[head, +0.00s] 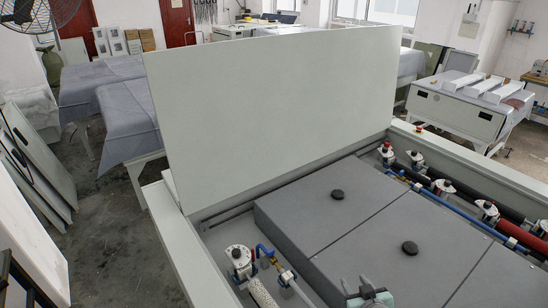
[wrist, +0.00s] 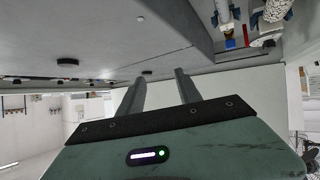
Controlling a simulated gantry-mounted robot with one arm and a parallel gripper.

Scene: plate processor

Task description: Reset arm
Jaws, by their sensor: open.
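My gripper (head: 367,292) shows at the bottom edge of the head view, over the grey covers of the plate processor. In the wrist view my gripper (wrist: 159,78) has its two dark fingers apart with nothing between them. The rest of my arm is out of view in the head view. The processor's large pale lid (head: 275,95) stands raised at the back. The grey cover panels (head: 330,215) inside carry round black knobs (head: 337,195), (head: 410,248).
Hoses, red-topped fittings and rollers (head: 445,190) line the right side of the machine. Another fitting (head: 240,262) and a blue hose (head: 265,252) sit at the left. The machine's pale rim (head: 165,225) borders the open interior. Covered tables (head: 125,110) stand behind.

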